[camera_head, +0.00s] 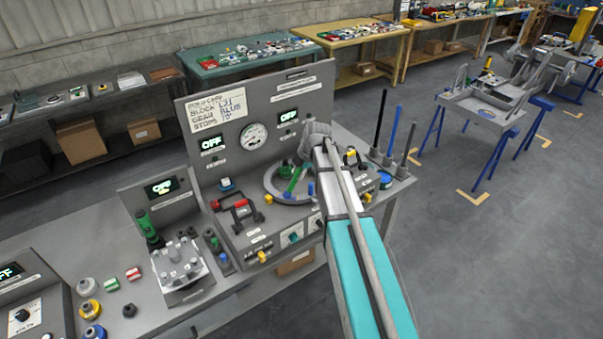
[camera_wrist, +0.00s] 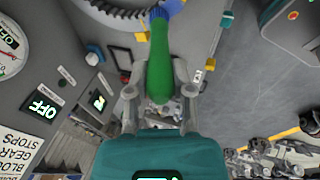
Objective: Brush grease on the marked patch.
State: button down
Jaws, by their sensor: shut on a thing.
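My gripper (camera_wrist: 156,92) is shut on the green handle of a brush (camera_wrist: 158,60), whose blue end points away from the jaws. In the head view the green brush (camera_head: 293,179) slants down from my grey gripper (camera_head: 317,136), over a grey toothed ring (camera_head: 271,188) on the panel bench. The ring (camera_wrist: 112,9) shows at the top of the wrist view, close to the blue end. I cannot tell whether the brush touches it. I cannot make out a marked patch; my arm hides part of the bench.
An upright panel (camera_head: 322,84) with a gauge, OFF displays and a written card stands behind the ring. A red-handled part (camera_head: 239,206) lies left of it. Upright rods (camera_head: 378,125) stand at the right.

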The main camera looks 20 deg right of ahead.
jog(key=shift+w+a, duration=0.1)
jog(key=shift+a, duration=0.05)
jog(key=shift+w+a+f, duration=0.1)
jog(key=shift+w+a, duration=0.3)
jog(key=shift+a, duration=0.3)
jog(key=shift+w+a, duration=0.35)
jog(key=shift+a, duration=0.3)
notch_tip(320, 180, up, 6)
jog(key=p, duration=0.6)
notch_tip(320, 180, up, 3)
jog(key=p, duration=0.3)
dwell(0.5)
jog(key=shift+f, duration=0.15)
dwell(0.7)
